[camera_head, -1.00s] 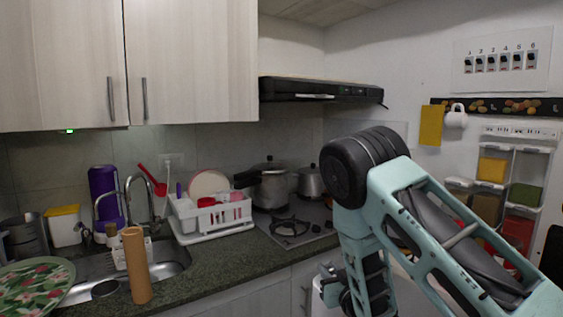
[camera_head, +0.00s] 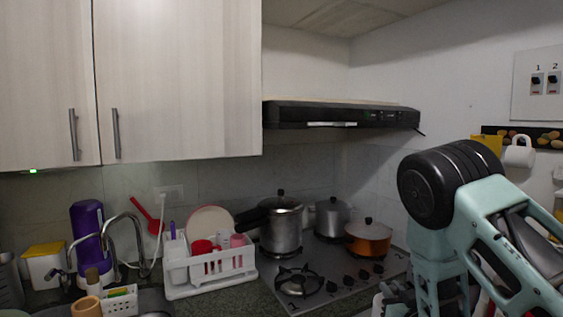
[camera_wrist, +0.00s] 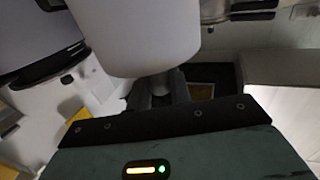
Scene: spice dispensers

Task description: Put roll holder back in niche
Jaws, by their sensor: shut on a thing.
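In the wrist view, my gripper (camera_wrist: 160,98) is shut on a narrow stem under a large, smooth, white rounded body (camera_wrist: 150,35). This looks like the roll holder, though only its lower part is in view. In the head view my arm stands at the right; the gripper and what it holds are hidden there. I cannot make out the niche in either view.
A stove (camera_head: 310,283) carries pots, with an orange one (camera_head: 368,240) nearest my arm. A white dish rack (camera_head: 208,272) stands left of it. A range hood (camera_head: 340,114) juts out above. A brown tube (camera_head: 87,307) is at the bottom left.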

